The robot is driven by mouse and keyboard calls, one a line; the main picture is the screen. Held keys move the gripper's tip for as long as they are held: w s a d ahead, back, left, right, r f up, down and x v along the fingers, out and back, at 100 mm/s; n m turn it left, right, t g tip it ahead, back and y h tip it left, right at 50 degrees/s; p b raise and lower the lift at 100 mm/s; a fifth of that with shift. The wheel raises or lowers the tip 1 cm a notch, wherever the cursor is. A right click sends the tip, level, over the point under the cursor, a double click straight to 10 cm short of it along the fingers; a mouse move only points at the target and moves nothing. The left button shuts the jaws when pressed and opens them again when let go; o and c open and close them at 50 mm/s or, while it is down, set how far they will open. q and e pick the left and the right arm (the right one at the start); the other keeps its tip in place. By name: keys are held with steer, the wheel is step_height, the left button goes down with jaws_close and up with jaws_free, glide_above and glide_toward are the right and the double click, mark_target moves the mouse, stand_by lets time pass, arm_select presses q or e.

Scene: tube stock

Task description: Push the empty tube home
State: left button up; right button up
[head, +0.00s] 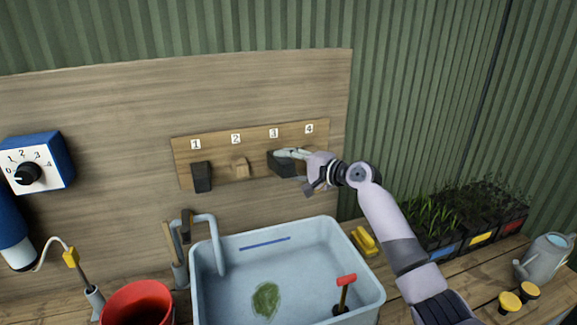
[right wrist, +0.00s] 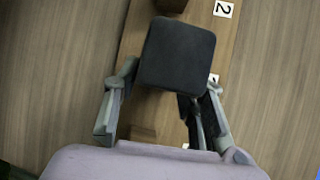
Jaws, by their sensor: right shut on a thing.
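A pale wooden strip (head: 216,174) with places numbered 1 to 4 is fixed on the wood-grain board. My right gripper (head: 289,155) is at place 3, shut on a dark, block-like tube (head: 280,165). In the right wrist view the tube (right wrist: 177,56) shows a rounded-square dark end between my fingers (right wrist: 162,88). Whether it is seated on the strip cannot be told. Another dark tube (head: 202,177) hangs at place 1. A bare wooden peg (head: 240,167) shows at place 2. Place 4 is mostly hidden behind my gripper. My left gripper is not in view.
Below stands a pale blue sink (head: 230,285) with a tap (head: 212,235) and a red-handled tool (head: 346,281). A red bucket (head: 138,303) is left of it. Plant trays (head: 478,238) and a watering can (head: 546,258) stand at right. A dial box (head: 34,165) is on the left.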

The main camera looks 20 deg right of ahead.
steer(key=shift+w+f+b, duration=0.1)
steer(key=shift+w+b, duration=0.25)
steer(key=shift+w, duration=0.05)
steer(key=shift+w+r+t+p, duration=0.3)
steer(key=shift+r+p, duration=0.25)
steer(key=shift+r, duration=0.2)
stand_by(1.9)
stand_by(0.5)
steer(key=o, duration=1)
steer(key=shift+a+f, duration=0.15)
steer(key=shift+f, duration=0.15)
steer(key=shift+f, duration=0.15)
